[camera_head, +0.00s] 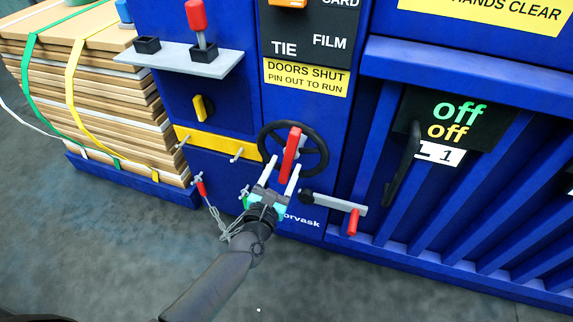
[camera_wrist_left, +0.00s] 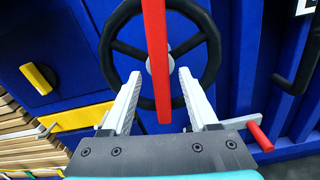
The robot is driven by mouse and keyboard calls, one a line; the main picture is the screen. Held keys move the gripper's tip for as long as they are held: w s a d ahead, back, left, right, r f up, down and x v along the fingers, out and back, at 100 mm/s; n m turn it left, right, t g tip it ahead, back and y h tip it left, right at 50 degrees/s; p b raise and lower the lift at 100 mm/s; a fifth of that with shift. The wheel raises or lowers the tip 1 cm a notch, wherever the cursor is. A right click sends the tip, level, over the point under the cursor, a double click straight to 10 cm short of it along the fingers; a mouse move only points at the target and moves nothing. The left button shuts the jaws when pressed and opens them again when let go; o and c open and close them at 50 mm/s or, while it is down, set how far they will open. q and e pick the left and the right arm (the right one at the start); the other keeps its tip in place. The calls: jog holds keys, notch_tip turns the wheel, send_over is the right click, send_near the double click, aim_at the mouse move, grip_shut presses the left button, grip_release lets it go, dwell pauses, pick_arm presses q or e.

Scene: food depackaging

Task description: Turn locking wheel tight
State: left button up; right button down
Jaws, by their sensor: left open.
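The locking wheel is a black spoked handwheel (camera_head: 322,151) with a red bar across it, on the blue front of the machine. In the left wrist view the wheel (camera_wrist_left: 211,50) fills the upper middle, and the red bar (camera_wrist_left: 156,60) runs from the top down to between my fingers. My left gripper (camera_head: 281,172) is at the wheel's lower front, fingers pointing at it. In the left wrist view the gripper (camera_wrist_left: 158,85) is open, with a finger on each side of the bar's lower end and gaps to both. My right gripper is not in view.
A grey lever with a red grip (camera_head: 353,222) sticks out just right of the wheel. A grey shelf (camera_head: 190,60) with a red-knobbed lever is above. Strapped cardboard (camera_head: 110,110) stands left. The floor in front is clear.

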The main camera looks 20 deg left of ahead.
pick_arm(q)
jog(key=shift+w, duration=1.1)
jog(key=shift+c, duration=0.2)
grip_shut()
dwell(0.5)
